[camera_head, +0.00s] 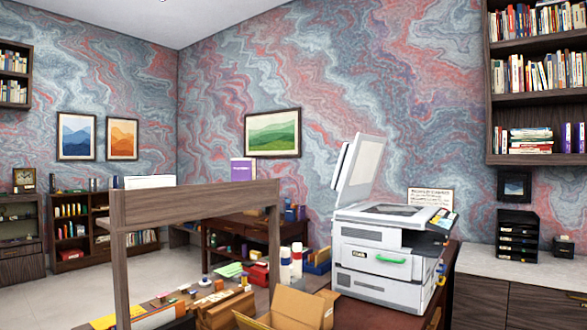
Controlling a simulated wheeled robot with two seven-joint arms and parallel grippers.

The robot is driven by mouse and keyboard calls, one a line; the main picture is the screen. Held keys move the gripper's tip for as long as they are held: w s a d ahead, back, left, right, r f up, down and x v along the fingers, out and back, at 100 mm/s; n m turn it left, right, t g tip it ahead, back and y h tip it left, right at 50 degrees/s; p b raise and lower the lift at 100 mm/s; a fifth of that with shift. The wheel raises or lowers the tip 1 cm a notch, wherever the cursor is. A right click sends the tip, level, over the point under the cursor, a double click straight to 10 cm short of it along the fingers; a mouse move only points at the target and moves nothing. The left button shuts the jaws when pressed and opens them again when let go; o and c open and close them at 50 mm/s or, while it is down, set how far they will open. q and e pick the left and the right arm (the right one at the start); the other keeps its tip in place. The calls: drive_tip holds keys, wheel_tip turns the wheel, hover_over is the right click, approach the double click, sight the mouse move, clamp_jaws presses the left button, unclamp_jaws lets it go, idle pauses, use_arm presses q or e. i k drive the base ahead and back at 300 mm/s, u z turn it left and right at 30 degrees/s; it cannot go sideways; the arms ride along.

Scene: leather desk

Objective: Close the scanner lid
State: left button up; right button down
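A white scanner-copier (378,262) stands on the dark desk at the centre right. Its scanner lid (360,172) is raised steeply, open above the flat glass bed. A small control panel (443,219) with coloured parts sits at the machine's right front. Neither of my grippers shows in the head view.
An open cardboard box (295,308) sits in front of the scanner at the lower left. A wooden frame (195,204) rises left of it. White bottles (291,264) stand beside the scanner's left side. A pale-topped cabinet (520,270) with a black tray stack (517,235) is to the right.

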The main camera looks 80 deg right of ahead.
sight(358, 163)
drive_tip(key=z, duration=0.4)
drive_tip(key=i, duration=5.85)
drive_tip(key=z, duration=3.15)
drive_tip(key=i, duration=4.35)
